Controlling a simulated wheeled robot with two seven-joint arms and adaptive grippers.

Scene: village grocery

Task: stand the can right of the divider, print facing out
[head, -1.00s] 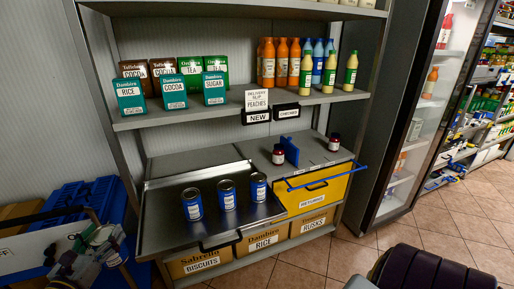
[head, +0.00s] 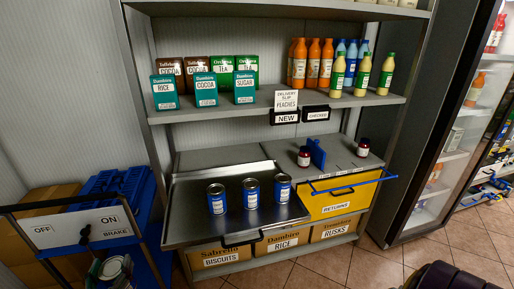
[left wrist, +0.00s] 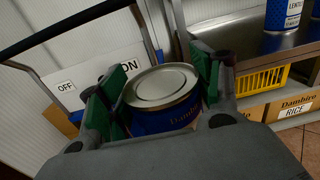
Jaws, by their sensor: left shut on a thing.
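My left gripper (head: 108,270) is at the lower left of the head view, shut on a blue can (left wrist: 166,119). In the left wrist view the can is between the green finger pads, silver lid (left wrist: 160,85) toward the camera. Only the top of its print shows; the rest is hidden by the gripper. The blue divider (head: 317,153) stands on the right part of the middle shelf, far from the gripper. A small dark red jar (head: 304,156) is left of it and another jar (head: 363,148) is right of it. My right gripper is not in view.
Three blue cans (head: 251,194) stand on the pulled-out metal tray (head: 180,230). A yellow returns bin (head: 340,202) with a blue bar is below the divider. A cart with an ON/OFF brake panel (head: 75,232) is beside the gripper. Bare shelf lies between divider and right jar.

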